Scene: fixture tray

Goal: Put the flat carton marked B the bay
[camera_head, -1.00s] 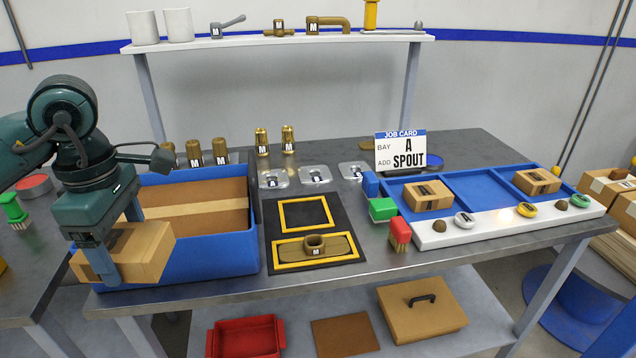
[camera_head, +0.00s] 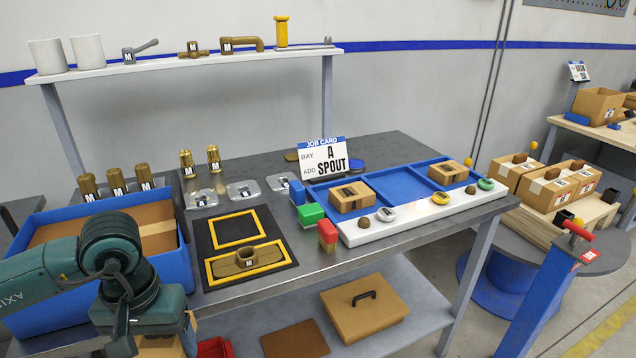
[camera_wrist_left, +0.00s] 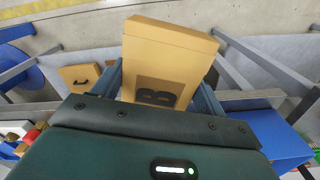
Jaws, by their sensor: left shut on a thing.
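The flat carton marked B (camera_wrist_left: 168,58) is between the fingers of my left gripper (camera_wrist_left: 160,88) in the left wrist view, its B side facing the camera. In the head view, my left gripper (camera_head: 158,336) is low in front of the bench; the wrist hides most of the carton (camera_head: 165,346). The blue tray (camera_head: 394,190) at the right of the bench has three bays. The left and right bays each hold a small carton; the middle bay (camera_head: 392,184) is empty. My right gripper is not in view.
The blue bin (camera_head: 185,262) is beside my left arm. A black mat (camera_head: 222,226) holds a brass fitting.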

